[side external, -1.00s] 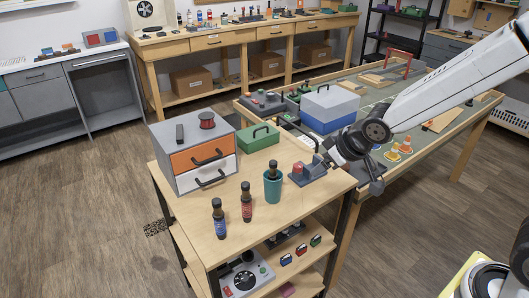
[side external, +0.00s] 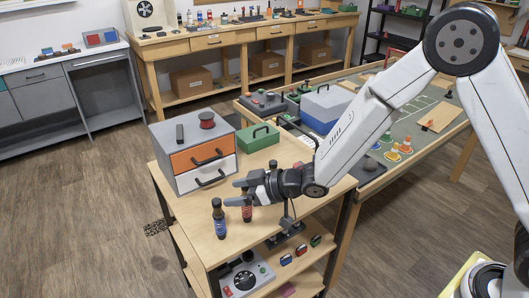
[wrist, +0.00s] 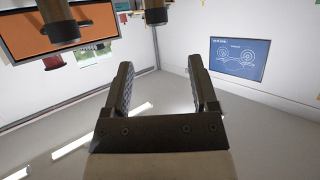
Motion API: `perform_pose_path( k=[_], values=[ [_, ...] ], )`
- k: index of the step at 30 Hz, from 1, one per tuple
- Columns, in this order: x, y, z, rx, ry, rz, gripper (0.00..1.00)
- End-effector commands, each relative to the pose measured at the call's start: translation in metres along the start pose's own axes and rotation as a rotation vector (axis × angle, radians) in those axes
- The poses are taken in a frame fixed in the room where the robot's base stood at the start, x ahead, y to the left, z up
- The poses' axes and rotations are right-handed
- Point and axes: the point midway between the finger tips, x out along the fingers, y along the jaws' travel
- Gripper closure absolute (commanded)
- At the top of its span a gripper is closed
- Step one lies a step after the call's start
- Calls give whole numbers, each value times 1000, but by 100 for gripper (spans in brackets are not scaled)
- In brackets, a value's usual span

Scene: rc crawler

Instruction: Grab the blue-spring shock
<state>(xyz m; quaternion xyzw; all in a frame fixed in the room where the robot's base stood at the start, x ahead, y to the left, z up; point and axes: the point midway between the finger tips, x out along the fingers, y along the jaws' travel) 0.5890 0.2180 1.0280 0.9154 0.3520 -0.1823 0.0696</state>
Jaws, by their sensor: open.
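My gripper (side external: 233,193) is held level above the wooden cart top, open, and its fingers point left. It also shows in the wrist view (wrist: 160,68), with nothing between the fingers. A slim upright dark piece with a blue middle (side external: 220,223) stands near the cart's front left, just beyond and below the fingers. A similar piece with a red middle (side external: 247,212) stands to its right, partly covered by my gripper. I cannot make out a spring on either. In the wrist view, two dark-tipped cylinders (wrist: 57,22) (wrist: 155,14) enter from the top edge; their colours are unclear.
A grey drawer box with an orange drawer (side external: 200,154) stands behind my gripper. The teal cup is hidden by my arm. The cart's front left corner has free room.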

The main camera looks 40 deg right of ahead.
Motion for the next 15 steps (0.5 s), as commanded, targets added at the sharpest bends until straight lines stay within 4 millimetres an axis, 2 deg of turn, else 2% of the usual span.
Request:
perform_pose_path(
  k=[2,6,15],
  values=[
    [5,0,13,2,-3,0,25],
    [9,1,22,1,0,2,25],
    [14,1,24,0,0,2,25]
  ],
)
